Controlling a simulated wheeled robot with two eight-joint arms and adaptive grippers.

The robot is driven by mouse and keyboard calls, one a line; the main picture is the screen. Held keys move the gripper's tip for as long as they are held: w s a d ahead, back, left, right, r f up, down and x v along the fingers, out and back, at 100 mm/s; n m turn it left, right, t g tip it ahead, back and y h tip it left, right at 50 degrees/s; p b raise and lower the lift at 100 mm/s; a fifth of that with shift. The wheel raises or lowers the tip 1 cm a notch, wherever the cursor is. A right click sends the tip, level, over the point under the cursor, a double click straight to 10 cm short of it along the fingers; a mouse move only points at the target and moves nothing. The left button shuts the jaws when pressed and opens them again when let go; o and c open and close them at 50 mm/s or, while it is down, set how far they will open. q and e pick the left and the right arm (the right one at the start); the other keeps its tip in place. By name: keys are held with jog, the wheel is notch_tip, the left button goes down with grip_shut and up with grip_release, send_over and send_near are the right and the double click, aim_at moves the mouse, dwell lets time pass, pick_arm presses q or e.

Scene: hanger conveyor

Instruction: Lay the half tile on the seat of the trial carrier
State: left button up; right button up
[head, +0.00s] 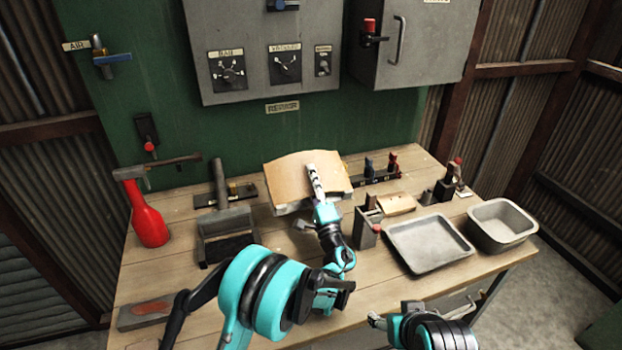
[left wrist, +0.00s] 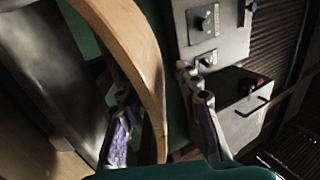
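The half tile, as I take it, is the tan, gently curved piece (head: 283,177) at the middle back of the bench, over a grey block-like support (head: 290,209). My left gripper (head: 313,180) reaches it from the front, with a finger over its top. In the left wrist view the tile's curved edge (left wrist: 150,85) runs between the two fingers (left wrist: 165,125); a gap shows between the tile and the right finger. My right gripper (head: 378,322) is low at the bottom edge, away from the tile; its fingertips are unclear. I cannot tell for certain which fixture is the trial carrier.
A grey fixture with an upright post (head: 226,246) stands left of the tile. A smaller stand with a tan plate (head: 397,204) is to the right, then a shallow tray (head: 430,262) and deep pan (head: 503,238). A red bottle-shaped object (head: 147,222) stands far left.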

pick_arm(q)
jog(key=shift+f, duration=0.1)
jog(key=v, duration=0.7)
jog(key=shift+s, duration=0.25)
